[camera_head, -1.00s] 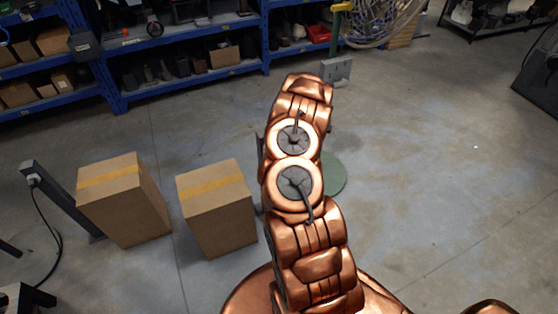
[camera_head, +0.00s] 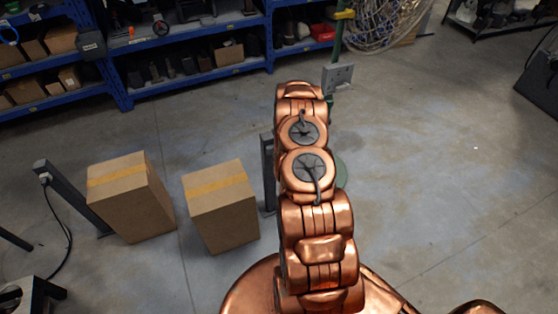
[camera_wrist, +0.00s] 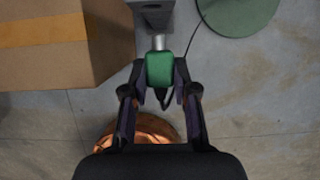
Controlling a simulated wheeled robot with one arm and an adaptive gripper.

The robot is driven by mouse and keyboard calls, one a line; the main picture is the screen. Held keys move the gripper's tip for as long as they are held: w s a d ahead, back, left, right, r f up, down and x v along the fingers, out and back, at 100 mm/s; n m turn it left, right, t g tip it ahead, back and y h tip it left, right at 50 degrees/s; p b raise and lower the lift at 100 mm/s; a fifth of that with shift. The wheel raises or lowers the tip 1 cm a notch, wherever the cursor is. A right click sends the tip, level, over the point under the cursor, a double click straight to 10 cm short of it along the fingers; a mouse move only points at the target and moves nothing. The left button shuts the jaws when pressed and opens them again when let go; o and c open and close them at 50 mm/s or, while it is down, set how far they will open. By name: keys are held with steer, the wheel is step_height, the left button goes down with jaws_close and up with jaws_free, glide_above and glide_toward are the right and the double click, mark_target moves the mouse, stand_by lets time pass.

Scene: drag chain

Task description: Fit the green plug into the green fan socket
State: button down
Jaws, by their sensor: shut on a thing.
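In the wrist view, the green plug (camera_wrist: 160,69) is a small green block with a silver metal end pointing up the picture. My gripper (camera_wrist: 160,88) is shut on it, with a dark finger on each side. The silver end meets or overlaps the edge of a grey post (camera_wrist: 150,14); I cannot tell whether it touches or is inserted. In the head view, my arm hides the gripper and plug. A grey socket box (camera_head: 338,77) sits on a green stand behind my arm. I cannot make out a green socket.
Two cardboard boxes (camera_head: 130,195) (camera_head: 221,205) stand left of my arm. A dark upright post (camera_head: 268,172) is close beside it. A round green base (camera_wrist: 235,10) lies at the wrist view's top right, with a thin cable nearby. Floor at right is clear.

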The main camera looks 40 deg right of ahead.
steer(key=shift+w, duration=0.45)
steer(key=shift+w+a, duration=0.1)
stand_by(1.9)
steer(key=shift+w+d, duration=0.25)
steer(key=shift+w, duration=0.45)
stand_by(0.3)
steer(key=shift+w+d, duration=0.25)
steer(key=shift+w, duration=0.45)
steer(key=c, duration=0.8)
jaws_free()
steer(key=v, duration=1)
steer(key=shift+d+r, duration=0.1)
steer(key=shift+r, duration=0.1)
steer(key=shift+s+r, duration=0.45)
steer(key=shift+r, duration=0.25)
